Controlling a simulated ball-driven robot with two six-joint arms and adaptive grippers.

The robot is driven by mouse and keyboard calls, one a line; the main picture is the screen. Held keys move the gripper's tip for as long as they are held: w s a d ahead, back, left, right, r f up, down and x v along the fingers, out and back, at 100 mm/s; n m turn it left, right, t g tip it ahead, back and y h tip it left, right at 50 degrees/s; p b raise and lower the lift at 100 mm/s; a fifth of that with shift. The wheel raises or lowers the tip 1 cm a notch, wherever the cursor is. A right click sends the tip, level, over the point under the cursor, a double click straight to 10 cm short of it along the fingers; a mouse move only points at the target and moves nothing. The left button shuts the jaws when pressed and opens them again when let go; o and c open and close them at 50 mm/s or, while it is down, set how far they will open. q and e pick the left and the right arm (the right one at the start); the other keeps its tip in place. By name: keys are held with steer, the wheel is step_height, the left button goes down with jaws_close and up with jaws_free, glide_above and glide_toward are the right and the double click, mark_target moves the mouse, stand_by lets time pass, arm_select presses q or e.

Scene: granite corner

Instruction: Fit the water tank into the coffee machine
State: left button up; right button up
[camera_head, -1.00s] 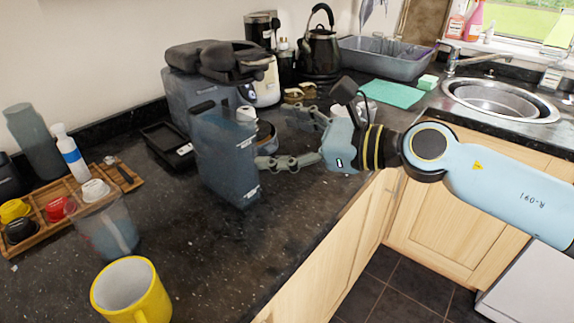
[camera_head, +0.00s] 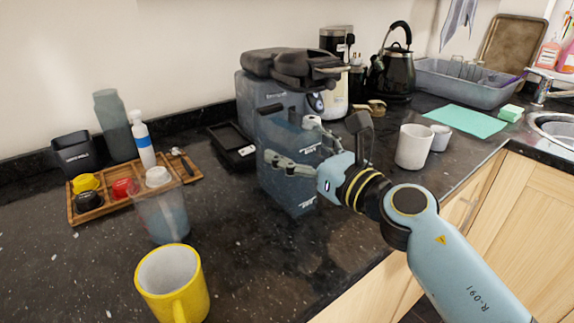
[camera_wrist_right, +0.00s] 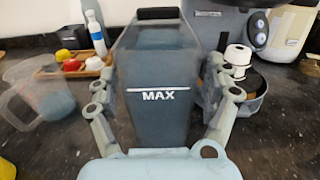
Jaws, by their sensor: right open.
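The water tank (camera_head: 285,190) is a tall translucent blue-grey box. It stands upright on the dark counter, in front of the coffee machine (camera_head: 258,90) and apart from its fitted place as far as I can tell. My right gripper (camera_head: 300,147) is open, with one finger on each side of the tank. In the wrist view the fingers (camera_wrist_right: 159,97) flank it; I cannot tell whether they touch it. My left gripper is out of view.
A clear jug (camera_head: 163,212) and a yellow mug (camera_head: 172,285) stand at the front left. A black tray (camera_head: 232,143) lies left of the machine. A wooden organiser (camera_head: 135,189) holds several small items. Two white cups (camera_head: 413,147) stand right.

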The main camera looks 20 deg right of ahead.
steer(key=x, duration=0.2)
steer(key=shift+w+a+f, duration=0.1)
steer(key=shift+w, duration=0.2)
steer(key=shift+s, duration=0.1)
steer(key=c, duration=1.7)
